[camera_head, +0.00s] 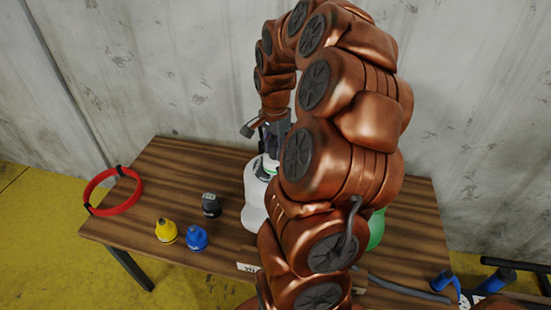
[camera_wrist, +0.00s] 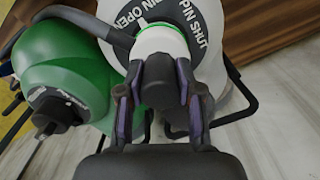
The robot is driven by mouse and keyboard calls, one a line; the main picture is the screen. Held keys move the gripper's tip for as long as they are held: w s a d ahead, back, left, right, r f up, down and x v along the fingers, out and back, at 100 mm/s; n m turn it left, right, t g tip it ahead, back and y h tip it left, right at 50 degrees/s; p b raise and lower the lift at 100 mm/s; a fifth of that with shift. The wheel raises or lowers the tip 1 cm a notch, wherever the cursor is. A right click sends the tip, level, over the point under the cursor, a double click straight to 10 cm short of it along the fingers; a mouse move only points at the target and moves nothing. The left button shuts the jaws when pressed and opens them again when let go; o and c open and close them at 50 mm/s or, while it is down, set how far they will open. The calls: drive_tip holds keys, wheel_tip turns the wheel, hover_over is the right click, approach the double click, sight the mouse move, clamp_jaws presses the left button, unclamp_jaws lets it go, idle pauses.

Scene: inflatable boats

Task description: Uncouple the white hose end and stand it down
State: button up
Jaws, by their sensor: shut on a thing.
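The hose end (camera_wrist: 160,44) has a white collar with a green band below a dark grey cap. It sits on top of a rounded white body (camera_head: 254,200) marked "PIN OPEN" and "PIN SHUT", also in the wrist view (camera_wrist: 226,70). My gripper (camera_wrist: 160,82) comes from above and is shut on the dark cap of the hose end. In the head view my gripper (camera_head: 269,150) is partly hidden by my arm. A grey hose (camera_wrist: 84,17) runs to the collar from the left. Whether the coupling is locked cannot be told.
A green rounded body (camera_wrist: 68,62) with a dark knob stands beside the white one. A red ring (camera_head: 138,188), yellow (camera_head: 166,232), blue (camera_head: 197,238) and black (camera_head: 211,205) fittings are on the wooden table (camera_head: 165,180).

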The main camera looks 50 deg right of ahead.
clamp_jaws()
drive_tip(key=shift+n, duration=2.1)
drive_tip(key=shift+n, duration=2)
drive_tip(key=n, duration=0.4)
